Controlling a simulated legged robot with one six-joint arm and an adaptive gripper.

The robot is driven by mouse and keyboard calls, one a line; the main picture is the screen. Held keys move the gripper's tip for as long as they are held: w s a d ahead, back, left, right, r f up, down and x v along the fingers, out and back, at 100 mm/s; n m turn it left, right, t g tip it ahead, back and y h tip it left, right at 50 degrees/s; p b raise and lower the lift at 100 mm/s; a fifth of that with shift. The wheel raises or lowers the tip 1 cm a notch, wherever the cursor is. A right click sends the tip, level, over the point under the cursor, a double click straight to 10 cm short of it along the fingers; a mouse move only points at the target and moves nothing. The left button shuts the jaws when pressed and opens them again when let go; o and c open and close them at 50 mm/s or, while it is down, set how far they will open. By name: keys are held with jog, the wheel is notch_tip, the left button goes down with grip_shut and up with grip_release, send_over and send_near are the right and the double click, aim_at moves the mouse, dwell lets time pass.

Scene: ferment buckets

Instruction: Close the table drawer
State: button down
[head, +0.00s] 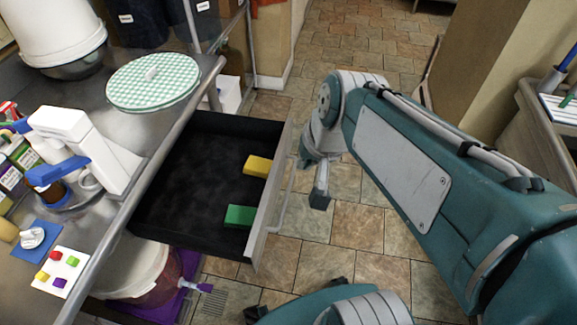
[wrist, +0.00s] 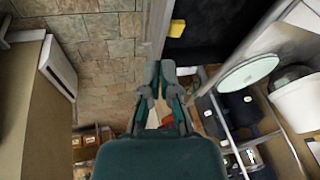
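The table drawer (head: 175,235) is pulled far out from under the metal table in the head view, with a dark inside. Its grey front panel (head: 268,205) has a bar handle (head: 281,205) on the outer face. A yellow block (head: 257,165) and a green block (head: 240,216) lie inside near the front. In the wrist view, the drawer (wrist: 210,30) is at the upper right. My gripper (head: 320,198) is outside the drawer, right of the handle and apart from it in the picture. In the wrist view, my gripper (wrist: 159,72) has its fingertips together with nothing held.
The metal table (head: 110,200) carries a checkered round lid (head: 153,82), a white bucket (head: 55,30) and a white dispenser (head: 85,150). A bucket (head: 140,275) stands below the drawer. Tiled floor (head: 345,225) is open right of the drawer. Another counter (head: 555,120) stands at right.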

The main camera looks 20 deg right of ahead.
jog(key=w+d+f+m+g+y, duration=0.1)
jog(key=w+f+m+y, duration=0.1)
jog(key=w+f+m, duration=0.5)
jog(key=m+t+y, duration=0.2)
jog(key=m+y, duration=0.2)
jog(key=m, duration=0.9)
send_near(283, 166)
jog(key=x, duration=0.7)
jog(key=shift+w+d+f, duration=0.1)
jog(key=shift+d+f, duration=0.05)
jog(key=shift+w, duration=0.1)
